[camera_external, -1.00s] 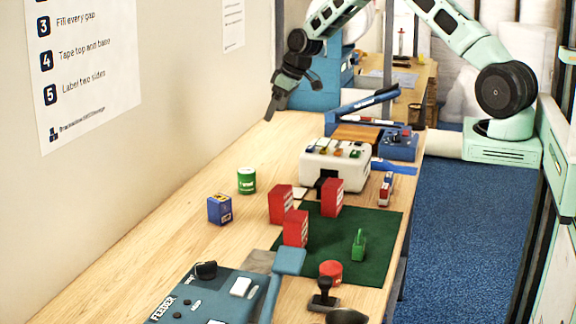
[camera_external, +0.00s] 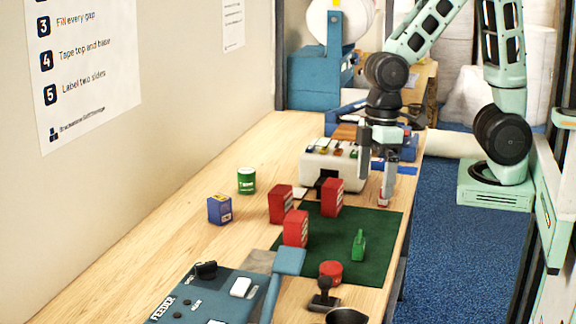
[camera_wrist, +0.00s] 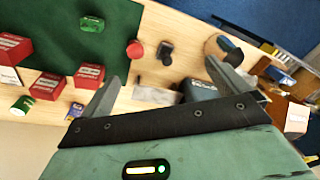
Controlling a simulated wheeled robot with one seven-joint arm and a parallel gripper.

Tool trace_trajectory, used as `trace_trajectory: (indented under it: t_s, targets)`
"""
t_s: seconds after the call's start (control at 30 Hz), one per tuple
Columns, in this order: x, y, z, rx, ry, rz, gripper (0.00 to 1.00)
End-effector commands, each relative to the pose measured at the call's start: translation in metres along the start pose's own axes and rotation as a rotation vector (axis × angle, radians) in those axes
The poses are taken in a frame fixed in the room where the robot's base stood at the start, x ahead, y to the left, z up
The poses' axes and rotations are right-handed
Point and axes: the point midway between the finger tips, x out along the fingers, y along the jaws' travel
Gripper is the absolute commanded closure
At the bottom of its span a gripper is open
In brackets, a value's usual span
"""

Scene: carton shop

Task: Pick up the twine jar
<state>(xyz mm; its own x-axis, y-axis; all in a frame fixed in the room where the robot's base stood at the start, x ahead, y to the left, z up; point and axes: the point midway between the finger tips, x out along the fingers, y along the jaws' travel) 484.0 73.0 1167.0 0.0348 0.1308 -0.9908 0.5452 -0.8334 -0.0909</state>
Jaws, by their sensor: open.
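The twine jar (camera_external: 246,181) is a small green can with a white label band, standing upright on the wooden table near the wall side. In the wrist view a small green and white can (camera_wrist: 22,104) at the left edge looks like the same jar. My gripper (camera_external: 379,172) is open and empty, pointing down above the right side of the table, well to the right of the jar. In the wrist view my gripper (camera_wrist: 163,86) has its fingers spread with nothing held between them.
A blue box (camera_external: 219,210) stands in front of the jar, left of several red boxes (camera_external: 295,228). A white dispenser (camera_external: 330,168) is between the jar and my gripper. A green mat (camera_external: 375,235) holds a green tape holder (camera_external: 358,245). Table left of the jar is clear.

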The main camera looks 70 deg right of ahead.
Motion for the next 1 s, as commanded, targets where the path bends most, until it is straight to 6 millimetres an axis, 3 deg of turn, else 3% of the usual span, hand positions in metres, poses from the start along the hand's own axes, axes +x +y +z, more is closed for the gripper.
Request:
trace_trajectory:
  t_s: [0.03,0.17,0.2,0.3,0.77,1.0]
  targets:
    - [0.011,-0.015,0.024,-0.035,-0.018,0.010,0.00]
    - [0.019,-0.035,0.067,-0.082,-0.057,0.030,0.00]
    - [0.021,-0.038,0.075,-0.090,-0.063,0.035,0.03]
    - [0.022,-0.042,0.086,-0.101,-0.073,0.042,0.23]
    - [0.020,-0.042,0.086,-0.100,-0.074,0.042,0.23]
    - [-0.011,-0.044,0.082,-0.099,-0.068,0.043,0.23]
